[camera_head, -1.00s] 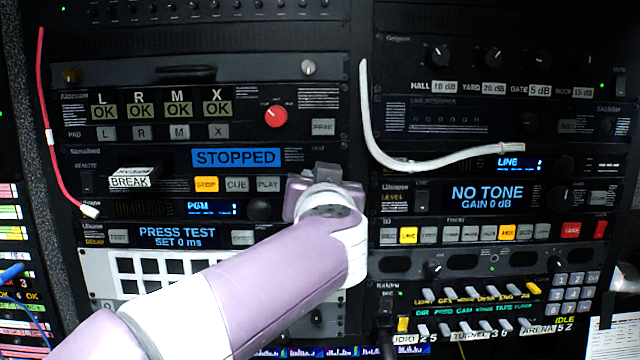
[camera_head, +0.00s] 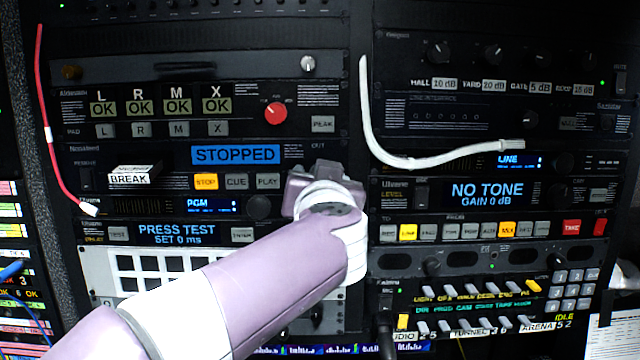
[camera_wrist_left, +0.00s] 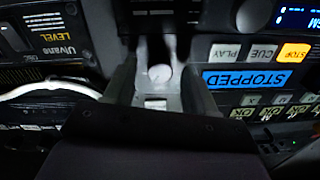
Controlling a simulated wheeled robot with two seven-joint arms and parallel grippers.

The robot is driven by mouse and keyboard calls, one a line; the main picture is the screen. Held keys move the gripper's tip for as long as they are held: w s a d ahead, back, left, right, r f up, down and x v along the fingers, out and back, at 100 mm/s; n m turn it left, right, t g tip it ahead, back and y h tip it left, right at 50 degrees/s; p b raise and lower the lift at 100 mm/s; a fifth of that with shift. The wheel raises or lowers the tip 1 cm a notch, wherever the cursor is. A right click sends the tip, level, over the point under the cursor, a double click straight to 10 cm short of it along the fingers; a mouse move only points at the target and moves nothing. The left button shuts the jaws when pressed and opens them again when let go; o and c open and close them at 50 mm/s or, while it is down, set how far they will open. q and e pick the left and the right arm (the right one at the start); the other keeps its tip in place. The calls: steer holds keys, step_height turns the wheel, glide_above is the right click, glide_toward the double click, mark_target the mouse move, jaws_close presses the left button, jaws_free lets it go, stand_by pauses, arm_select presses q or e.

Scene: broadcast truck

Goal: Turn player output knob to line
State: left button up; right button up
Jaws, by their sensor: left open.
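The player is the rack unit with the blue STOPPED display (camera_head: 235,154) and the STOP, CUE and PLAY buttons (camera_head: 237,182). My left gripper (camera_head: 321,172) is in front of the right end of this unit, just below a small OUT label (camera_head: 318,145), and hides the knob there in the head view. The left wrist view, upside down, shows a pale round knob (camera_wrist_left: 160,73) between the two open fingers of my left gripper (camera_wrist_left: 157,62). I cannot tell whether the fingers touch it, nor which way it points.
A white cable (camera_head: 385,150) hangs over the right rack, close to the right of my gripper. A dark knob (camera_head: 260,207) sits on the PGM unit below left. A red knob (camera_head: 276,113) is above left. The NO TONE unit (camera_head: 487,193) is to the right.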

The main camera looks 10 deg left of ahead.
arm_select(q)
steer(key=b+v, duration=0.4)
steer(key=v, duration=0.8)
steer(key=shift+s, duration=0.3)
steer(key=shift+d, duration=0.1)
